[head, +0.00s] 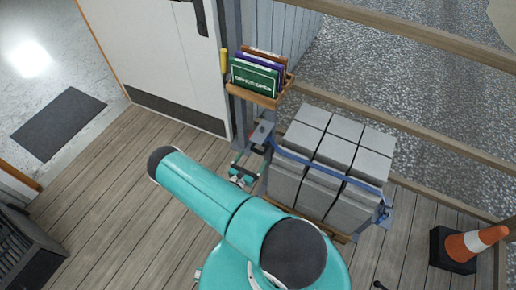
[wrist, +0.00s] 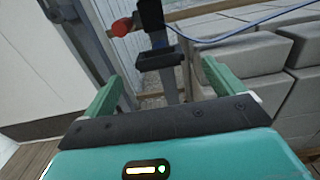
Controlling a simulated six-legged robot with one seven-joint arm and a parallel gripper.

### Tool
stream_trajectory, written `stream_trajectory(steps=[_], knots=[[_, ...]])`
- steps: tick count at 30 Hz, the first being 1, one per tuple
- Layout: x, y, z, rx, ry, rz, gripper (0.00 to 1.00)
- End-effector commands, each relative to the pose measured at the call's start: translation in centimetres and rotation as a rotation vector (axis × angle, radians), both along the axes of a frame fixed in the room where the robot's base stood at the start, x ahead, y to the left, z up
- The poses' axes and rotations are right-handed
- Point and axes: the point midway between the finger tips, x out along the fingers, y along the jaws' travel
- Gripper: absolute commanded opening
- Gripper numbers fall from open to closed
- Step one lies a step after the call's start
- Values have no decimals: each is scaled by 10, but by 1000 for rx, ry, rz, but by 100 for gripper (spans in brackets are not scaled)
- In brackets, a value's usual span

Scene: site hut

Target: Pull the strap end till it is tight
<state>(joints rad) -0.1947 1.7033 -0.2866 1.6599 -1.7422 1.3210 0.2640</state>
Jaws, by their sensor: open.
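A blue strap (head: 320,170) runs across a stack of grey blocks (head: 340,140); it also shows at upper right in the wrist view (wrist: 245,32). At the stack's left corner it meets a dark buckle (head: 262,133), seen in the wrist view as a black bracket (wrist: 160,58). A grey-blue strip, apparently the strap end (wrist: 169,88), hangs below the bracket. My gripper (wrist: 163,90) is open, its teal fingers on either side of that strip in the picture; contact cannot be told. In the head view my gripper (head: 243,174) is beside the stack's left side, partly hidden by my arm.
A wooden rack (head: 262,97) with several folders is on the post above the buckle. A red knob (wrist: 121,27) is left of the bracket. A white door (head: 160,50) stands left.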

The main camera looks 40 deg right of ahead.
Motion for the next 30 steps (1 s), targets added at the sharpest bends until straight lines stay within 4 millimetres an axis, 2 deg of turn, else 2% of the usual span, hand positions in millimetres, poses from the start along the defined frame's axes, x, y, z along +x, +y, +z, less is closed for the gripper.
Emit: stream_trajectory(steps=[3,10,15,23,30], knots=[[8,-24,0,0,-2,-3,94],[23,-58,0,1,-2,0,94],[28,-68,0,1,0,3,94],[29,-69,0,1,0,4,94],[29,-69,0,1,0,3,49]])
